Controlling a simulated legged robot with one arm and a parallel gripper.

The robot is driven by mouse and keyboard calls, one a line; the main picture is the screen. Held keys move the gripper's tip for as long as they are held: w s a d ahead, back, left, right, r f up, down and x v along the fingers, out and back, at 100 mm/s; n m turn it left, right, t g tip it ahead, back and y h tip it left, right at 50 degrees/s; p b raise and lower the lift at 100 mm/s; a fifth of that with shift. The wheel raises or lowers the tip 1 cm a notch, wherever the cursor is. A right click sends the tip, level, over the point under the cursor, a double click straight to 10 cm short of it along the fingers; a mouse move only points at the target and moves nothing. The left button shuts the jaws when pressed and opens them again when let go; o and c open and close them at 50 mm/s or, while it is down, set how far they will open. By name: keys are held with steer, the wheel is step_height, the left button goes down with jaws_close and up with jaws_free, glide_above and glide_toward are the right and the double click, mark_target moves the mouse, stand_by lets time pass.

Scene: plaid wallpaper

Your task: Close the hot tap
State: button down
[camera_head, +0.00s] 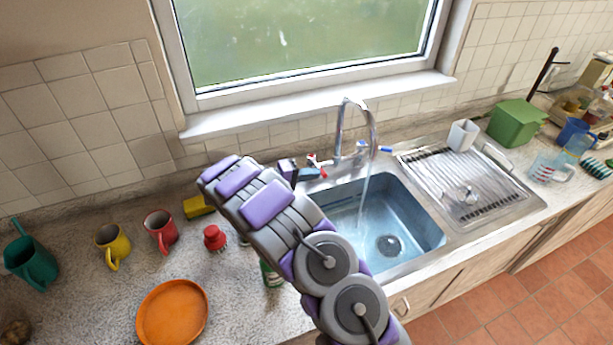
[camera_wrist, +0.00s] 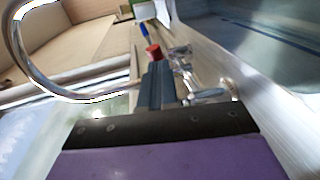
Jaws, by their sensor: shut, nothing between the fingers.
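The chrome tap (camera_head: 345,125) stands behind the sink, and water runs from its spout into the basin. Its red-marked hot handle (camera_head: 317,162) is on the left and its blue-marked handle (camera_head: 385,149) is on the right. My gripper (camera_head: 312,174) is shut and empty, close to the red handle. I cannot tell whether they touch. In the wrist view, the shut fingers (camera_wrist: 157,72) point toward the red handle end (camera_wrist: 153,50), just beyond the tips. The curved spout (camera_wrist: 38,78) arches at left.
The blue sink basin (camera_head: 362,215) and drying rack (camera_head: 462,185) lie to the right. A yellow mug (camera_head: 112,243), red mug (camera_head: 160,230), red-topped item (camera_head: 214,238) and orange plate (camera_head: 172,312) are on the left counter. The window sill (camera_head: 310,108) is behind the tap.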

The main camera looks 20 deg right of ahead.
steer(key=shift+s+d, duration=0.1)
steer(key=shift+d, duration=0.2)
steer(key=a+r+p, duration=0.1)
steer(key=a+r, duration=0.1)
steer(key=a, duration=1.2)
steer(key=shift+w+r, duration=0.3)
steer(key=shift+w, duration=0.05)
steer(key=shift+d, duration=0.15)
